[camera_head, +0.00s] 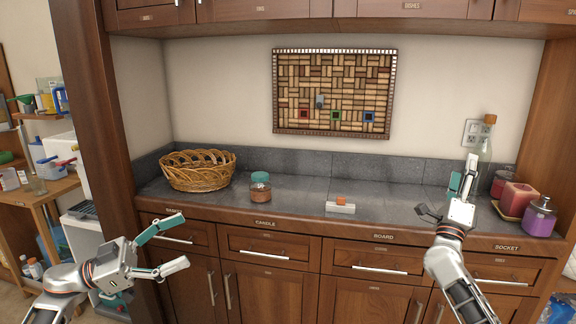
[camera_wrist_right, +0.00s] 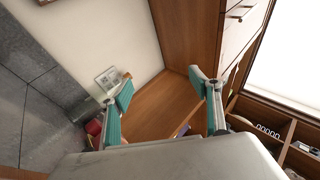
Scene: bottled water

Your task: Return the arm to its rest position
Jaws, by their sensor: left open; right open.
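My left gripper (camera_head: 182,240) is open and empty, in front of the drawers at lower left. My right gripper (camera_head: 448,190) is open at the right end of the counter. In the right wrist view its two teal-padded fingers (camera_wrist_right: 162,85) are spread apart, with nothing visible held between them. A clear bottle with a cork (camera_head: 489,119) stands behind the right gripper in the head view, its lower part partly hidden. I cannot tell whether a finger touches it.
The grey counter (camera_head: 390,194) holds a wicker basket (camera_head: 198,171), a teal-lidded jar (camera_head: 260,187), a small white block with an orange top (camera_head: 341,205), red candles (camera_head: 519,197) and a purple bottle (camera_head: 540,218). A cork board (camera_head: 333,93) hangs behind. The counter's middle is mostly clear.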

